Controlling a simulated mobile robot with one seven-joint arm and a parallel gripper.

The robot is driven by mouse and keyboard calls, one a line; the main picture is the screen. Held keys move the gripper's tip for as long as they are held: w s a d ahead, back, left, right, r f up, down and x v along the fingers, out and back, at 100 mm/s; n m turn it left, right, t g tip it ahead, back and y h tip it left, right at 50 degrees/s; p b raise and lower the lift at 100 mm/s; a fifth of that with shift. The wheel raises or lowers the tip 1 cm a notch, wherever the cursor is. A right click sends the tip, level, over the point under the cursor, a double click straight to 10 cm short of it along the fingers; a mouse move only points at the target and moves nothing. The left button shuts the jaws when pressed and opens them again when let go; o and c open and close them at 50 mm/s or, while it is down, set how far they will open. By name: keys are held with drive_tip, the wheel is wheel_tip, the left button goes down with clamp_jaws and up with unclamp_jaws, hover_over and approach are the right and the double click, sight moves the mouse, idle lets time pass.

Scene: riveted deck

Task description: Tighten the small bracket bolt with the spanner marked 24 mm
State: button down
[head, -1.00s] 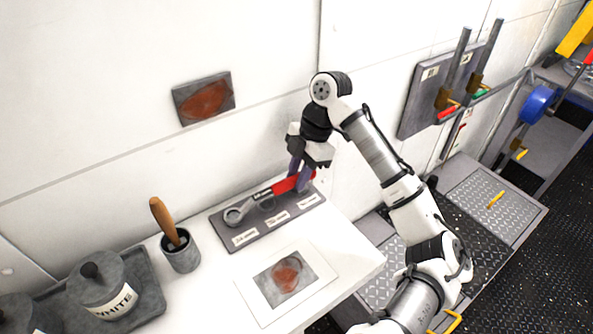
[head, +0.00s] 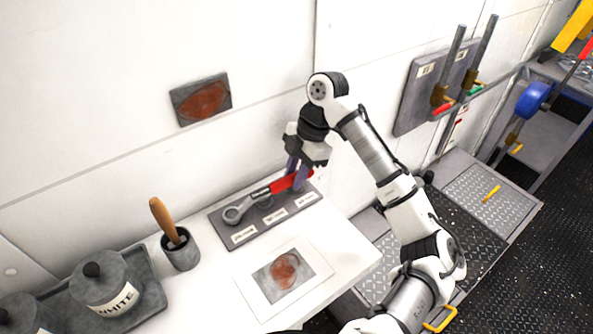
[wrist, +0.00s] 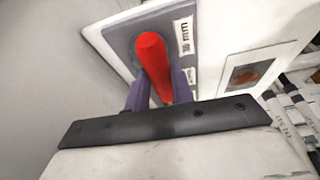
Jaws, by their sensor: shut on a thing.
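A spanner with a red handle (head: 283,184) and a grey ring end (head: 233,215) lies along a grey board (head: 222,238) with several white labels. My gripper (head: 298,176) is shut on the red handle, near its far right end. In the wrist view the red handle (wrist: 152,60) stands between my two purple-grey fingers (wrist: 160,92). A label there reads "16 mm" (wrist: 184,33). I cannot tell whether the spanner still touches the board, or read its own size mark. I cannot make out the small bracket bolt.
A cup with a wooden handle (head: 181,255), a jar marked WHITE (head: 103,283) and a picture sheet (head: 259,303) share the white table. The wall is close behind my gripper. A lever panel (head: 415,95) and blue wheel (head: 532,98) are at right.

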drive_tip(key=shift+w+a, duration=0.1)
drive_tip(key=shift+r, duration=0.15)
idle(0.4)
drive_tip(key=shift+r+p, duration=1.05)
drive_tip(key=shift+p, duration=0.2)
drive_tip(key=shift+r+p, duration=0.35)
drive_tip(key=shift+r, duration=0.85)
